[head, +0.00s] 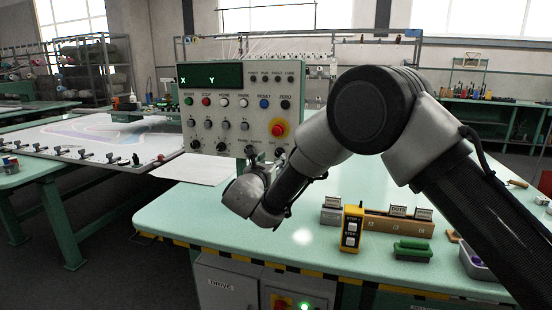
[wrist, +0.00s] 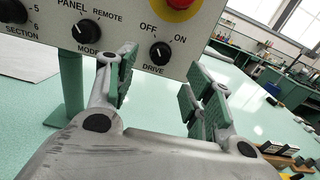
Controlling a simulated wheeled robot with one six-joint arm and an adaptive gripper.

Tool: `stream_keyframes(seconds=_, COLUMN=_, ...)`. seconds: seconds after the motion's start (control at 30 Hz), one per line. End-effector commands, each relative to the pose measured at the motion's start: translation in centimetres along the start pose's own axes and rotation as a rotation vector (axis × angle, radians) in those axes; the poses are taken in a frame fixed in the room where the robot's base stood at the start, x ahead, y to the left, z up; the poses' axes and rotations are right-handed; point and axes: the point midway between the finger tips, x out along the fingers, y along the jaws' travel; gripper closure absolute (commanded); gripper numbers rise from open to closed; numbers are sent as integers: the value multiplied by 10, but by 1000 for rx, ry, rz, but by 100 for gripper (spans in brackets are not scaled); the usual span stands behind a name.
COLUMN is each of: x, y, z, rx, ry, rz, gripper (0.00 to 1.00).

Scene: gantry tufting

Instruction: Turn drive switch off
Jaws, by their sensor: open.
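The drive switch (wrist: 160,53) is a black rotary knob at the lower edge of the grey control panel (head: 213,130), labelled DRIVE below and OFF and ON above. In the wrist view, my gripper (wrist: 162,72) is open and empty. Its two green-padded fingers stand apart on either side of the knob, which shows between and beyond them; I see no contact. In the head view, my arm's wrist is in front of the panel's lower right part.
A red emergency button on a yellow base (head: 279,129) sits just above the drive switch. The mode knob (wrist: 89,31) is to its left. A yellow button box (head: 352,229) and a green-handled brush (head: 412,251) are on the green table (head: 190,215).

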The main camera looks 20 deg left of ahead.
Motion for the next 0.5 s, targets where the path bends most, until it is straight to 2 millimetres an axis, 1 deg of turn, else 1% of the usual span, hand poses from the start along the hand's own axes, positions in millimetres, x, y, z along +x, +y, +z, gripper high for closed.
stream_keyframes(seconds=0.03, x=-12, y=1, z=0, rx=-2, ry=0, rz=3, gripper=48)
stream_keyframes(seconds=0.2, x=-40, y=1, z=0, rx=-1, ry=0, rz=2, gripper=48)
stream_keyframes(seconds=0.33, x=-49, y=0, z=0, rx=0, ry=0, rz=0, gripper=48)
stream_keyframes(seconds=0.5, x=-52, y=0, z=0, rx=0, ry=0, rz=-1, gripper=48)
